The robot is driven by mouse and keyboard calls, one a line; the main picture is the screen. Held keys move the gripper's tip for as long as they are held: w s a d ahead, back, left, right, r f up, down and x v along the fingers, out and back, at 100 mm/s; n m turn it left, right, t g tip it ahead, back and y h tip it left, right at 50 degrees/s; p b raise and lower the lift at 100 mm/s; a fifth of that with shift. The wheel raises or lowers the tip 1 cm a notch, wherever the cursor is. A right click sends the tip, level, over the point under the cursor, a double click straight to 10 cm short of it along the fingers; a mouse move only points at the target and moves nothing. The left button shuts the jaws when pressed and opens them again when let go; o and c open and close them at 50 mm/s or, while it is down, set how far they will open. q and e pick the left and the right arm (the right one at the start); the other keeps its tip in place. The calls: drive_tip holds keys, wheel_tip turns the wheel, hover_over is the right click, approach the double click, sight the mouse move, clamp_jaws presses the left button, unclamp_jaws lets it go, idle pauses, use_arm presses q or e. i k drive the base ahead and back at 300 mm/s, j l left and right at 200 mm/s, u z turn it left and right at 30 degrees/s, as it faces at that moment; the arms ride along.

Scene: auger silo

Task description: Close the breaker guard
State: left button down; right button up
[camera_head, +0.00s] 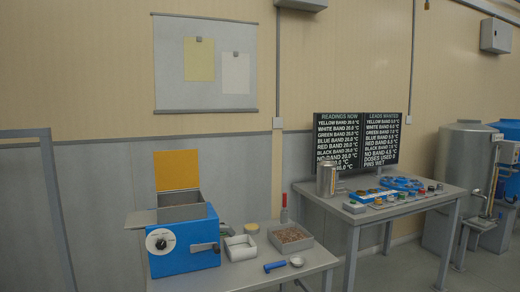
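A blue machine (184,249) with a dial and a dark lever on its front stands on the near table at the lower left. A yellow flap (177,171), which looks like the breaker guard, stands upright at the back of its grey hopper (182,206). The hopper's top is uncovered. Neither of my grippers shows in this view.
On the near table (306,262) are a white container (240,248), a tray of brown grains (291,237), a blue-handled scoop (284,264) and a red-handled tool (284,213). A second table to the right holds a metal canister (326,179), blue parts and a readings board (357,140).

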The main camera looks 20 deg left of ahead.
sight(176, 171)
drive_tip(key=i+j+z, duration=0.1)
drive_tip(key=j+z, duration=0.3)
drive_tip(key=i+j+z, duration=0.1)
drive_tip(key=j+z, duration=0.5)
drive_tip(key=z, duration=0.15)
drive_tip(key=j+z, duration=0.35)
